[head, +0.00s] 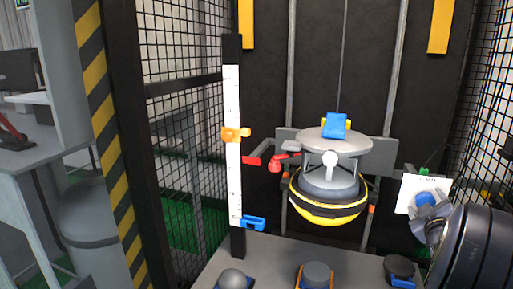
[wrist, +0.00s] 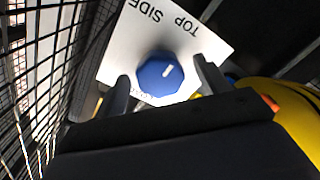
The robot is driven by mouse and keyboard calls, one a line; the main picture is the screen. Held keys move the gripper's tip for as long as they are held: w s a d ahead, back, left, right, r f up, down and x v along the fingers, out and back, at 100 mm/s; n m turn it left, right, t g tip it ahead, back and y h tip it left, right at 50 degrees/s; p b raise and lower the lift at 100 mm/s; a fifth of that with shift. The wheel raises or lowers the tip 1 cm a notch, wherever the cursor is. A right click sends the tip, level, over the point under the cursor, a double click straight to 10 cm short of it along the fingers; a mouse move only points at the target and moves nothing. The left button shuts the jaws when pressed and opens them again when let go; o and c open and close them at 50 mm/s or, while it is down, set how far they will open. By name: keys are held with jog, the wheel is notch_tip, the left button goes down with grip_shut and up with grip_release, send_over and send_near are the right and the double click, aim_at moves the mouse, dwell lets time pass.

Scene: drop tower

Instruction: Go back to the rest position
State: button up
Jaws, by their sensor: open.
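My gripper (head: 434,228) is at the right of the head view, in front of a white plate (head: 433,186) with a blue knob (head: 425,199). In the wrist view my gripper (wrist: 162,70) is open, its two dark fingers on either side of the blue knob (wrist: 160,74). A gap shows between each finger and the knob. The knob has a white pointer mark. How far the fingertips are from the plate I cannot tell.
A yellow and black drop unit (head: 328,205) hangs mid-tower, left of my gripper. A white scale (head: 233,150) carries orange and blue markers. Wire mesh (wrist: 60,70) stands close on the left in the wrist view.

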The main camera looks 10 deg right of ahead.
jog(key=shift+n+b, duration=2.85)
jog(key=shift+n, duration=4.15)
jog(key=shift+a, duration=0.1)
